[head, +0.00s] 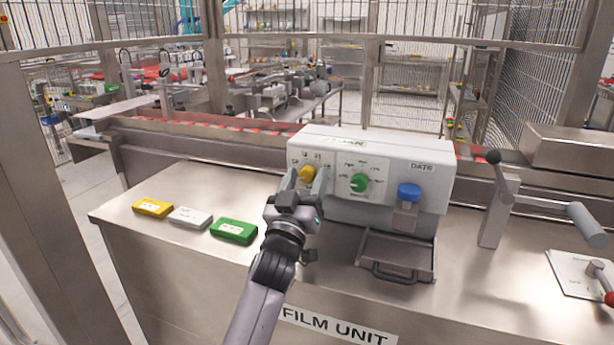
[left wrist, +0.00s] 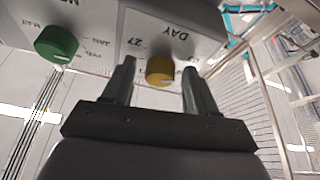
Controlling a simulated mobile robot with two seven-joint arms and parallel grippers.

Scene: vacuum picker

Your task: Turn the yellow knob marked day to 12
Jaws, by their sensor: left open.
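The yellow knob (head: 307,174) is on the front of the white film unit box (head: 430,160), left of a green knob (head: 359,183). In the left wrist view the yellow knob (left wrist: 160,71) sits under the word DAY, with a 27 mark beside it. My left gripper (head: 306,182) is open in front of the box, its fingers on either side of the yellow knob. In the left wrist view the fingers of my left gripper (left wrist: 158,85) show a gap on both sides of the knob. The pointer's exact setting is too small to tell. My right gripper is not in view.
A blue-capped part (head: 408,193) and a metal drawer with a handle (head: 397,256) are to the right. Yellow (head: 152,208), white (head: 190,218) and green (head: 233,231) blocks lie on the steel table. A lever (head: 497,205) stands further right.

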